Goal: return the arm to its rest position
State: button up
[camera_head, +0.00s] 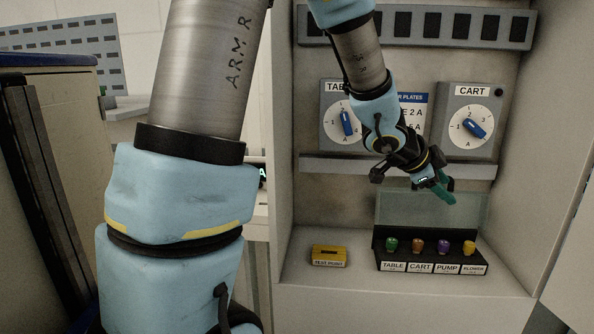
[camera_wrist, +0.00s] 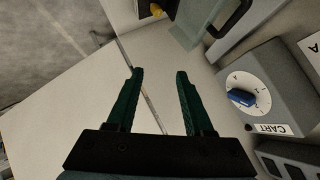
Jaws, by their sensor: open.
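My gripper (camera_head: 444,188) hangs in front of the control cabinet, below and between the two dials. In the wrist view my gripper (camera_wrist: 159,75) has its two green fingers apart with nothing between them. My arm reaches across the head view from the upper left and partly hides the TABLE dial panel. The gripper is above the row of coloured knobs, near a raised clear cover (camera_head: 420,212), and it looks apart from the knobs.
The TABLE dial (camera_head: 346,122) and CART dial (camera_head: 473,127) have blue knobs; the CART dial (camera_wrist: 240,99) also shows in the wrist view. A black switch box (camera_head: 432,268) and yellow test-point block (camera_head: 329,256) sit on the shelf (camera_head: 400,300). Cabinet side walls flank the space.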

jog(key=w+a+f+n+t+y+b, duration=0.1)
jog(key=w+a+f+n+y, duration=0.15)
jog(key=a, duration=0.45)
jog(key=w+a+f+n+t+y+b, duration=0.1)
jog(key=w+a+f+n+y, duration=0.2)
jog(key=a, duration=0.4)
jog(key=w+a+f+n+y+b, duration=0.1)
jog(key=a+f+n, duration=0.1)
jog(key=a+n, duration=0.4)
jog(key=s+a+f+n+g+y, duration=0.1)
jog(key=s+a+f+n, duration=0.1)
jog(key=s+a+n, duration=0.1)
jog(key=s+a+f+n+g+y+b, duration=0.1)
jog(key=s+a+f+n+g, duration=0.1)
jog(key=s+a, duration=0.3)
jog(key=s+a+f+n+g+y+b, duration=0.1)
jog(key=s+a+f+n, duration=0.2)
jog(key=a, duration=0.6)
jog(key=shift+s+a+f+n+g, duration=0.3)
jog(key=shift+s+n, duration=0.15)
jog(key=shift+s, duration=0.1)
